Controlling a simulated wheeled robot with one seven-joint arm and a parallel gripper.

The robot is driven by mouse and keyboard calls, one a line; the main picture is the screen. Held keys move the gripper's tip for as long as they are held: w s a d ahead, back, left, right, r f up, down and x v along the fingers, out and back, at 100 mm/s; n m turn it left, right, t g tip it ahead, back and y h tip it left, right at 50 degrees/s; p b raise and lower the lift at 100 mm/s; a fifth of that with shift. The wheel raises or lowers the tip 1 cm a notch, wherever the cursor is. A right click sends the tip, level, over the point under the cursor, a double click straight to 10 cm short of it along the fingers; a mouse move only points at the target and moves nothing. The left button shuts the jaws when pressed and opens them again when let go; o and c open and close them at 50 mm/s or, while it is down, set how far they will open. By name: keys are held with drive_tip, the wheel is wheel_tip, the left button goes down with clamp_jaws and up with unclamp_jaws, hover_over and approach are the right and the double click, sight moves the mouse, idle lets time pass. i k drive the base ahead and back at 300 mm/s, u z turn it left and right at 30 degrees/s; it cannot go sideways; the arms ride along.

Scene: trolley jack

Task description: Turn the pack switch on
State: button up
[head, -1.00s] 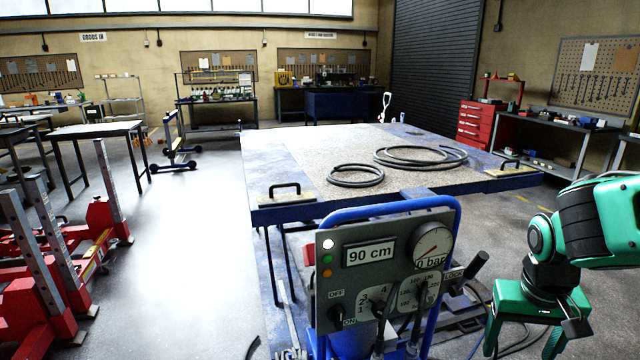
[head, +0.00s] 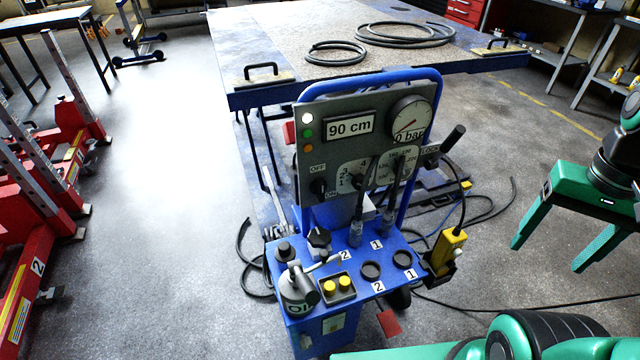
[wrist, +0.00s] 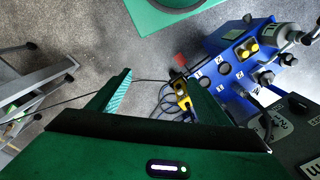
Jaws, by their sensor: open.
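The pack switch (head: 318,186) is a small dark knob at the lower left of the grey control panel (head: 345,105). An OFF label sits above it and an ON label at its lower right; I cannot tell which way it points. My gripper (head: 548,256) is open and empty, well to the right of the panel and apart from it. In the wrist view my gripper (wrist: 160,80) shows two green fingers spread apart.
The panel stands on a blue hydraulic pack (head: 310,330) with levers, hoses and yellow buttons (head: 337,286). A yellow pendant (head: 445,250) hangs at its right. A blue-edged table (head: 300,92) is behind. Red jacks (head: 30,235) stand left. Cables cross the floor.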

sight(318, 187)
drive_tip(key=u, duration=0.75)
drive_tip(key=k, duration=0.65)
drive_tip(key=z, duration=0.2)
